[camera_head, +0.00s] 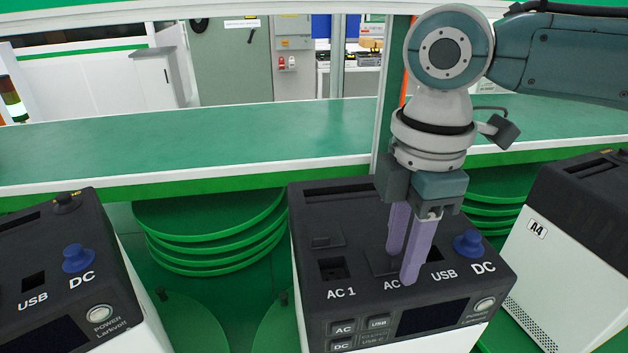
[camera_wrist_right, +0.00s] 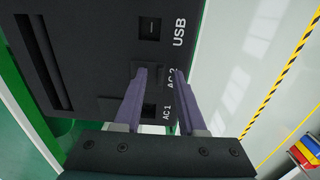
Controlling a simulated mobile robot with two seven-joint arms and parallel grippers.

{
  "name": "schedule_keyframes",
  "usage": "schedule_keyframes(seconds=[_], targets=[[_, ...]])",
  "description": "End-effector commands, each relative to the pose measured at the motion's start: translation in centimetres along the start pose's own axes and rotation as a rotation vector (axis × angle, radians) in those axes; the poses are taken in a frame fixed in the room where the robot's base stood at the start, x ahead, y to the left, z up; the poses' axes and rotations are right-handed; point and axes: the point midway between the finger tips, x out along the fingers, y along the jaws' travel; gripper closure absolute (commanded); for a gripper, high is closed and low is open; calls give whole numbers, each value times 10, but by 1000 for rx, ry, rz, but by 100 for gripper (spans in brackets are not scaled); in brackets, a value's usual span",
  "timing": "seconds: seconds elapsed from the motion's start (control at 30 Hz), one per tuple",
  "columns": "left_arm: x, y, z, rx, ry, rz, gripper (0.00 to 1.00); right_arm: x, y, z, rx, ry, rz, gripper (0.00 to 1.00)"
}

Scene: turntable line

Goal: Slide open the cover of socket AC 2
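The black-topped power station (camera_head: 330,205) stands in the middle of the head view. The AC 2 cover (camera_head: 378,263) is a flat dark plate behind the "AC 2" label, partly hidden by my fingers; no socket opening shows there. My right gripper (camera_head: 400,265) points down over it, its two purple fingers apart, one farther back and one near the label. I cannot tell whether they touch the cover. In the right wrist view the fingertips (camera_wrist_right: 159,71) are apart by the "AC 2" label. The AC 1 socket (camera_head: 332,269) is uncovered. My left gripper is not in view.
A blue DC knob (camera_head: 468,243) and the USB port (camera_head: 436,254) sit just right of my fingers. Similar stations stand left (camera_head: 40,245) and right (camera_head: 590,200). A long green-topped bench (camera_head: 220,140) runs behind.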

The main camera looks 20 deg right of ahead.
Motion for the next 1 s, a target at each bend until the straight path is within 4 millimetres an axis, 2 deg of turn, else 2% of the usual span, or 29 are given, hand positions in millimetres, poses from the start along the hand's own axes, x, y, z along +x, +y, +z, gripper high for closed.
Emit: schedule_keyframes(seconds=[0.17,0.53,1.0], targets=[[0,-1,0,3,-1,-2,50,0,0,0,0,0,0,60],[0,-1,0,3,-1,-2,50,0,0,0,0,0,-1,100],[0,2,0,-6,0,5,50,0,0,0,0,0,-1,100]])
